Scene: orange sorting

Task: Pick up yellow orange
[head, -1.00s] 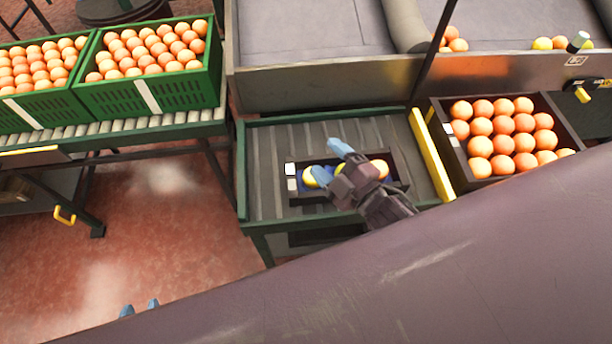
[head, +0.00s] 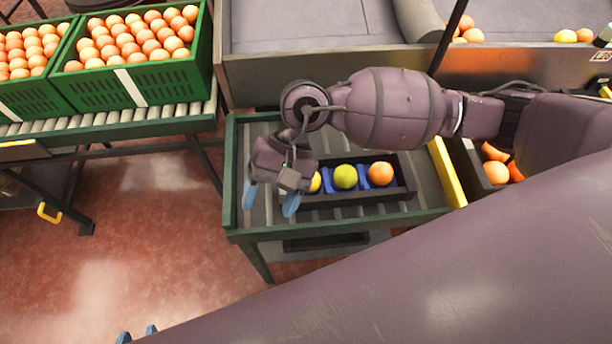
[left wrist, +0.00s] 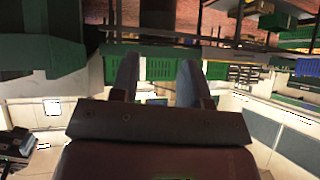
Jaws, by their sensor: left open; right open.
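A small dark tray (head: 404,190) with blue dividers sits on the green-framed roller table. It holds a yellow orange (head: 315,183) at its left end, partly hidden behind my right gripper, a yellow-green fruit (head: 345,177) in the middle and an orange one (head: 380,173) at the right. My right gripper (head: 270,199) is open and empty, fingers pointing down over the table's left part, just left of the tray. My left gripper (head: 137,335) shows only blue fingertips at the bottom edge. It is open and empty in the left wrist view (left wrist: 158,78), far from the tray.
Green crates (head: 150,80) full of oranges stand on a roller conveyor at the upper left. A dark crate with oranges (head: 497,172) at the right is mostly covered by my right arm. A yellow bar (head: 446,172) edges the table. Grey conveyor belts lie behind.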

